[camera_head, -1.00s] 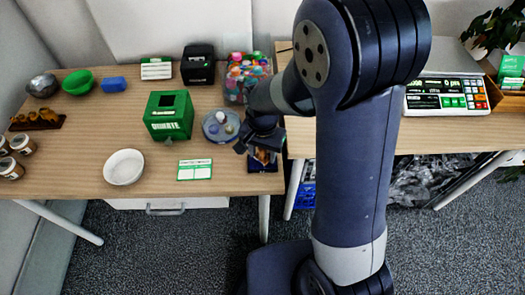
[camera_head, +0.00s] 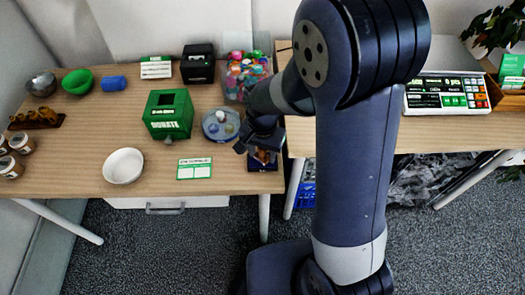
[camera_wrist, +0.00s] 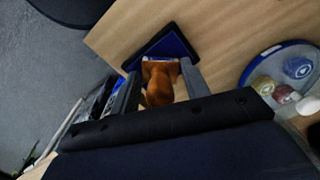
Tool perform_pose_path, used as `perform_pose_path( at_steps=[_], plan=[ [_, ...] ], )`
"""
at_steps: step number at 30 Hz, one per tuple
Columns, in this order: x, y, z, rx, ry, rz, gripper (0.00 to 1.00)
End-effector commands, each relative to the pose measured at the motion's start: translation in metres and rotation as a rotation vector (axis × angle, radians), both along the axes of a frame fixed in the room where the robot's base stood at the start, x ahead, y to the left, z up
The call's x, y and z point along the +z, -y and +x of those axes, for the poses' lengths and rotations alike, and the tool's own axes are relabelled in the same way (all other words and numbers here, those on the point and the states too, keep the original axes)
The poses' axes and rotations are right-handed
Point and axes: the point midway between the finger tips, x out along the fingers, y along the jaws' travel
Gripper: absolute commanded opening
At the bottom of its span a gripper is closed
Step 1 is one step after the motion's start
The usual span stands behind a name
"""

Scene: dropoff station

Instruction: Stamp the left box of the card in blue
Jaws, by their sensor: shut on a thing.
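My gripper (camera_wrist: 160,72) is shut on the brown wooden stamp (camera_wrist: 158,90). The stamp is over a dark-framed blue ink pad (camera_wrist: 172,46); I cannot tell whether its face touches the pad. In the head view my gripper (camera_head: 260,143) is at the table's front right, over the ink pad (camera_head: 262,167), and hides part of the stamp. The white card with green bands (camera_head: 194,169) lies flat on the table to the left of the pad. Its boxes are too small to make out.
A round tray (camera_head: 212,136) with several small items stands close left of my gripper. Behind the card is a green donation box (camera_head: 168,115). A white bowl (camera_head: 123,166) stands left of the card. The table between card and pad is clear.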

Motion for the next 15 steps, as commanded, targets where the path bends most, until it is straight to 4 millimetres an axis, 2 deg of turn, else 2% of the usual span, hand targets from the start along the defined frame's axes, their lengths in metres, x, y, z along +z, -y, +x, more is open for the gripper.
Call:
perform_pose_path(
  at_steps=[10, 15],
  plan=[
    [-0.0016, 0.0003, -0.0009, 0.000, -0.003, -0.001, 0.30],
    [0.0053, 0.0003, -0.0008, 0.000, -0.003, -0.001, 0.30]
  ],
)
